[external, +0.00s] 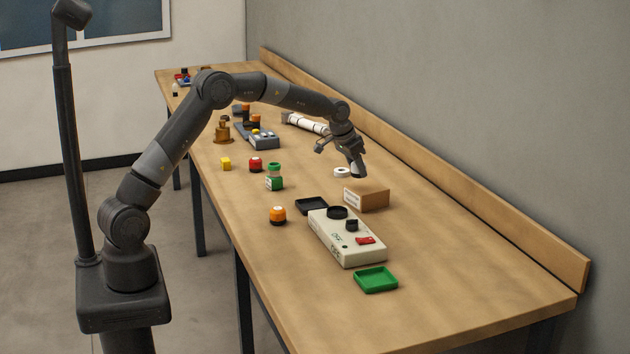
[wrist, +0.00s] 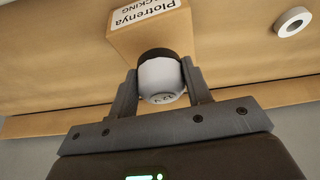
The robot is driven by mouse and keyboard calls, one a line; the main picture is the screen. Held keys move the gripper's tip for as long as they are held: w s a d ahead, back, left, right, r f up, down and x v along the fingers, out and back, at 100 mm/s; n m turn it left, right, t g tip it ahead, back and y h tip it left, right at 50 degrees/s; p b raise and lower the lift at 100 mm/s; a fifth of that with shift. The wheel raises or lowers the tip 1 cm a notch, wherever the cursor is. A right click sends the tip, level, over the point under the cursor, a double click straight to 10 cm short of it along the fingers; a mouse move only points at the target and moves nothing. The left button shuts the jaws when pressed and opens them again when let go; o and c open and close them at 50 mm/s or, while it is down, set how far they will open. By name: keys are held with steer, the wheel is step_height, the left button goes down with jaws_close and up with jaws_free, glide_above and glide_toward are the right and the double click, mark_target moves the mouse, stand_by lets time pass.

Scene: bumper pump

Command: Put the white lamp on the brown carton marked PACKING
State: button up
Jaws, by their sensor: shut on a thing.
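My gripper (external: 356,168) is shut on the white lamp, with one finger on each side of it in the wrist view (wrist: 161,88). The white lamp (wrist: 161,78) has a rounded white body with small dark print and a black end toward the carton. In the external view it is mostly hidden by the gripper. The brown carton (external: 375,199) with a white label sits on the table just below and in front of the gripper. In the wrist view the carton (wrist: 178,32) shows behind the lamp, its label partly reading PACKING. A gap between lamp and carton looks small; contact is unclear.
A white ring (external: 341,172) lies beside the carton. A beige control box (external: 345,240), a black tray (external: 311,205) and a green tray (external: 375,280) are nearer. Orange, green and red lamps stand to the left. A wooden ledge (external: 450,190) runs along the wall. The right foreground is clear.

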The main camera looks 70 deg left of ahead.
mark_target(356, 177)
steer(key=shift+f, duration=1.8)
steer(key=shift+f, duration=0.15)
steer(key=o, duration=1)
